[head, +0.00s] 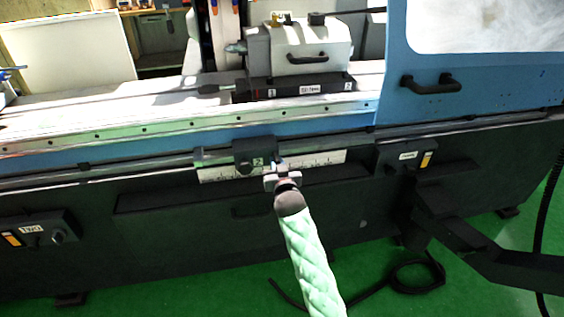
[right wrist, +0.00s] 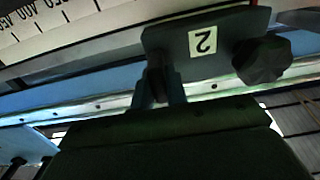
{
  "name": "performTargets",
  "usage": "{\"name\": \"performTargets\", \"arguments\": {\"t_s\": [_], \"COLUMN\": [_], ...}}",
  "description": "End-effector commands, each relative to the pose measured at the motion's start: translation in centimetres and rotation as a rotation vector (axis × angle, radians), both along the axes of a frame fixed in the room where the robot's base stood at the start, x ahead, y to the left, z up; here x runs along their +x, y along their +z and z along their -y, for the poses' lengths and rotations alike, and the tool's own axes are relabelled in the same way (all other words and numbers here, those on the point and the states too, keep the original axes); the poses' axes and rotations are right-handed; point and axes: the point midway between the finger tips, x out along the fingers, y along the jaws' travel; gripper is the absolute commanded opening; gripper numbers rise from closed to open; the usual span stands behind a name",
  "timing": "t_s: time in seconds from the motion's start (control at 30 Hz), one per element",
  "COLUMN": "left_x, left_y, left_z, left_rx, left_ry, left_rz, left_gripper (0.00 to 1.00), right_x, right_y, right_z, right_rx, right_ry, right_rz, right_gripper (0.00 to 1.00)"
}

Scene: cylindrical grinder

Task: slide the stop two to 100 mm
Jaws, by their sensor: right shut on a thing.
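Stop two is a dark block with a "2" label (head: 258,150) on the rail along the machine's front, over the white scale strip (head: 325,159). In the right wrist view, stop two (right wrist: 220,35) shows upside down with its dark knob (right wrist: 262,60). My right gripper (head: 281,177) is at the stop's lower right, in front of the scale. In the right wrist view, the fingers (right wrist: 160,88) are shut on a narrow dark part below the stop's plate. The scale reading at the stop is too small to tell. My left gripper is not in view.
A dark labelled box (head: 408,158) sits right of the scale, and another (head: 38,234) at the far left. A grey headstock-like block (head: 300,48) stands on the table above. A blue guard with a black handle (head: 430,84) is at the upper right.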

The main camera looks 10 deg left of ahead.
Motion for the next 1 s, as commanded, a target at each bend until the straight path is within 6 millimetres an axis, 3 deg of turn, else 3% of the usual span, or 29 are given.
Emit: {"name": "performTargets", "arguments": {"t_s": [0.43, 0.47, 0.53, 0.57, 0.87, 1.0], "left_x": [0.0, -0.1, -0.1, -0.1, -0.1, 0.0], "left_y": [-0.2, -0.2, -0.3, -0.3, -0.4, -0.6], "left_z": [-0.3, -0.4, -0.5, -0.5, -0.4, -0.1], "left_rx": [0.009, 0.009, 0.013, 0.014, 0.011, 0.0], "left_ry": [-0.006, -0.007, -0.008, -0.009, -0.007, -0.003], "left_rz": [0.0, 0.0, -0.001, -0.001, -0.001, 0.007], "left_gripper": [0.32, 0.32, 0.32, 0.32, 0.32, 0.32], "right_x": [-0.1, -0.1, -0.1, -0.1, -0.2, -1.4], "right_y": [0.1, 0.1, 0.1, 0.1, 0.0, -0.2], "right_z": [-0.2, -0.2, -0.2, -0.2, -0.1, 0.3], "right_rx": [0.001, 0.001, 0.0, 0.001, -0.001, 0.0], "right_ry": [0.001, 0.001, 0.0, 0.0, 0.0, 0.0], "right_rz": [0.002, 0.002, 0.002, 0.002, 0.001, 0.0], "right_gripper": [0.0, 0.2, 0.34, 0.36, 0.36, 0.36]}}
